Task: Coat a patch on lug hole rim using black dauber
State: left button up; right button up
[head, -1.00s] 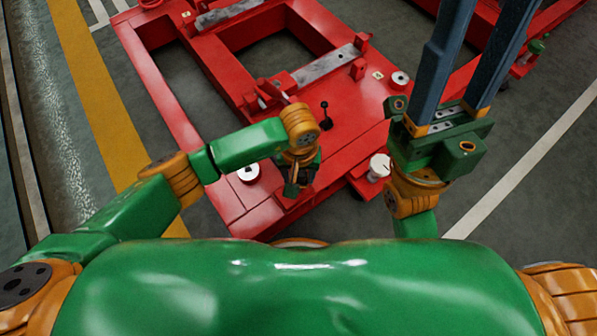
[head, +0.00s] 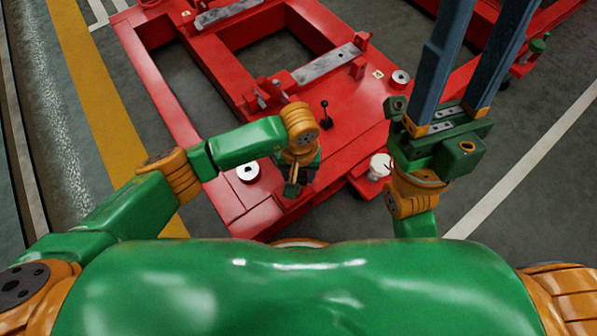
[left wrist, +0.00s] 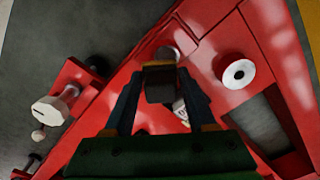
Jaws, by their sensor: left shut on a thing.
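My left gripper (head: 293,186) hangs over the near end of the red frame (head: 265,185). In the left wrist view, its dark fingers (left wrist: 160,88) are shut on a dark, block-like piece with an orange edge, the black dauber (left wrist: 160,70). The dauber's tip cannot be made out. A lug with a white-rimmed dark hole (left wrist: 239,73) stands apart to the right of the fingers there; it also shows left of the gripper in the head view (head: 248,172). My right gripper (head: 472,65) has its long fingers apart, with nothing seen between them; their tips are cut off.
A white-topped post (head: 380,166) stands right of my left gripper, also in the left wrist view (left wrist: 50,108). A black-knobbed lever (head: 325,112) rises from the frame. Another white-rimmed lug (head: 400,78) lies farther back.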

pick_arm(q)
jog(key=shift+f+b, duration=0.85)
jog(key=shift+f, duration=0.05)
